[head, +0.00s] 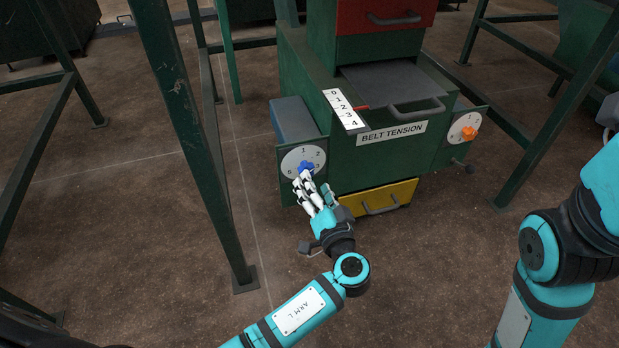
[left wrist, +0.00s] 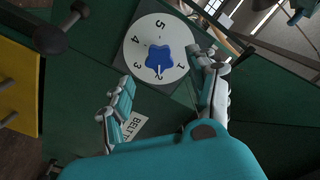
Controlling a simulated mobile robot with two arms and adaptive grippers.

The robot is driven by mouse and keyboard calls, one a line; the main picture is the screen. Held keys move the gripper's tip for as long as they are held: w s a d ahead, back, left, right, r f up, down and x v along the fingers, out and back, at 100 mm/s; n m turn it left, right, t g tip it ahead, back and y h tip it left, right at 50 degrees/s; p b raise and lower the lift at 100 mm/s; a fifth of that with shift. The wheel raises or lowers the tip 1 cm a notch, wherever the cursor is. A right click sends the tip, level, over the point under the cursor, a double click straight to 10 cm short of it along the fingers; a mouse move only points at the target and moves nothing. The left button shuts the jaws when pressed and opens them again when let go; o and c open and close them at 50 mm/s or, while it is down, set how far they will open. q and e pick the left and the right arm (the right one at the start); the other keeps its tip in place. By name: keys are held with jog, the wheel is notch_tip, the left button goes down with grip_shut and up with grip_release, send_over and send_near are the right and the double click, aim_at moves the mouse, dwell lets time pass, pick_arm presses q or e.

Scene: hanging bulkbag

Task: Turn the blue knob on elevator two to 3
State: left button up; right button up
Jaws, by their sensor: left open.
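The blue knob (head: 306,167) sits at the centre of a white numbered dial (head: 291,158) on the left front of a green machine. In the left wrist view the blue knob (left wrist: 158,58) has a white mark pointing towards the 2 on the dial (left wrist: 134,46). My left gripper (head: 308,178) is at the knob in the head view and partly covers the dial's lower right. In the left wrist view my open left gripper (left wrist: 161,68) has fingers on either side of the knob, with visible gaps. My right gripper is out of view.
The green machine (head: 360,165) carries a BELT TENSION label (head: 392,133), a 0–4 scale (head: 343,109) and a yellow drawer (head: 370,203). An orange knob (head: 467,133) is on its right dial. Green frame posts (head: 180,100) stand left. Open floor (head: 150,260) lies in front.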

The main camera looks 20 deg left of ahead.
pick_arm(q)
jog(key=b+x, duration=0.1)
jog(key=x, duration=0.4)
jog(key=c, duration=1.2)
